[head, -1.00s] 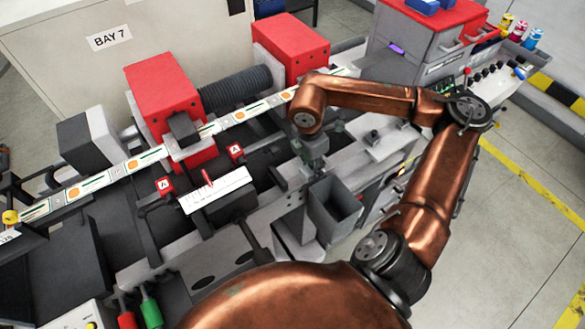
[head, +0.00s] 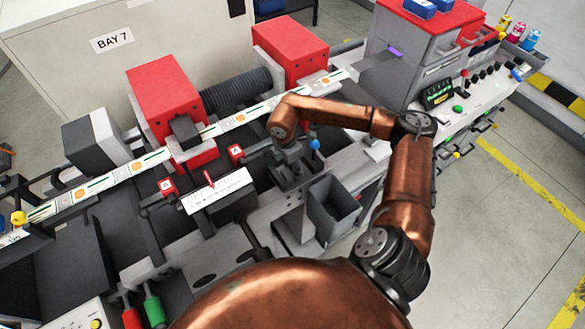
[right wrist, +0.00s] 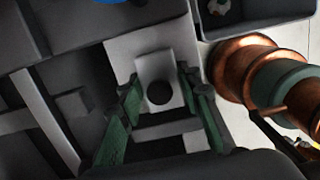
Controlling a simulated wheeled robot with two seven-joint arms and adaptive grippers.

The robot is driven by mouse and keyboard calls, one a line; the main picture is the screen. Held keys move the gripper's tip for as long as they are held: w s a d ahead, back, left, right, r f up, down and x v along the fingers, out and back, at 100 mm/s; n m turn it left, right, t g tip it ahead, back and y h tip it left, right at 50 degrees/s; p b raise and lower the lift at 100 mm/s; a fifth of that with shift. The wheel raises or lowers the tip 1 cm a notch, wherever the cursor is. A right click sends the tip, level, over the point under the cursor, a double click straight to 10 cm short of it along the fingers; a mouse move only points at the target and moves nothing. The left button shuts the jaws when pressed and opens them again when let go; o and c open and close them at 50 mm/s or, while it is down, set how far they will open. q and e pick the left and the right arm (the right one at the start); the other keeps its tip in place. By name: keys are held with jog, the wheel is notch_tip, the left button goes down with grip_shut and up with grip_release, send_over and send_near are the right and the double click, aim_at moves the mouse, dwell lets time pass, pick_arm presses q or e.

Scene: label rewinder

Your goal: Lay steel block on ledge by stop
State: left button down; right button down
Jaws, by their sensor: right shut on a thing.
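My right gripper (right wrist: 162,95) has its green-padded fingers around a pale grey block (right wrist: 158,68) with a dark round spot, which I take to be the steel block. In the head view the right gripper (head: 291,160) hangs low over the dark bed of the machine, beside a blue knob (head: 314,144). The block is hard to make out there, hidden by the gripper and wrist. A pale grey surface (right wrist: 120,50) lies around the block in the right wrist view. I cannot tell whether the block touches it, nor which part is the stop. My left gripper is out of view.
A grey open bin (head: 333,208) stands just right and in front of the gripper. A white ruled plate (head: 216,190) with a red pointer lies to its left. The label web (head: 240,118) and red housings (head: 290,52) run behind. Floor at right is clear.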

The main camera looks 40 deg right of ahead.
aim_at(289, 172)
jog(key=shift+f, duration=0.15)
jog(key=c, duration=1.4)
grip_release()
jog(key=shift+r, duration=0.2)
jog(key=r, duration=0.4)
jog(key=a+r+b, duration=0.1)
jog(key=r, duration=0.7)
jog(key=shift+a+b, duration=0.25)
jog(key=shift+b, duration=0.05)
